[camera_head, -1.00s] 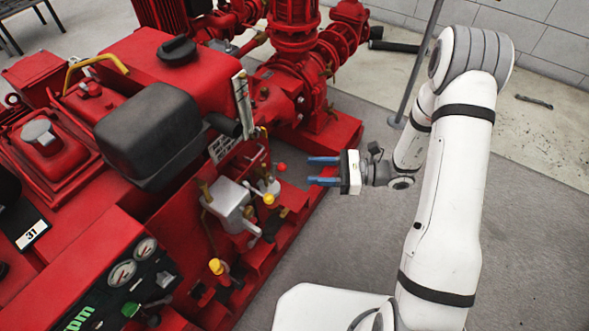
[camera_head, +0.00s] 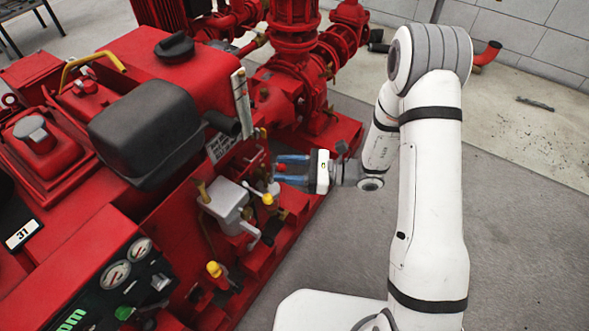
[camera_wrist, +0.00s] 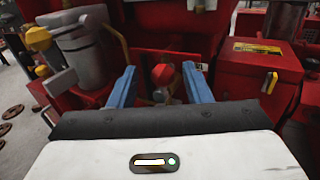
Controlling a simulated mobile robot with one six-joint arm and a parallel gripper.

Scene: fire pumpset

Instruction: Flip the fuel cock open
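A small red knob (camera_head: 281,167) shows at the side of the red pump engine. It looks like the end of the fuel cock's lever, but the cock's body is hidden or too small to tell. My gripper (camera_head: 277,169) is open, with its blue fingers on both sides of the knob in the head view. In the wrist view the red knob (camera_wrist: 162,75) lies between the two spread fingers (camera_wrist: 160,80). I see a gap on each side of it, and I cannot tell whether anything touches.
A grey housing with a yellow-tipped lever (camera_head: 267,198) stands beside the gripper; its yellow knob is also in the wrist view (camera_wrist: 39,38). A red box with a yellow label (camera_wrist: 257,47) is at the right there. Open floor (camera_head: 330,250) lies right of the red base.

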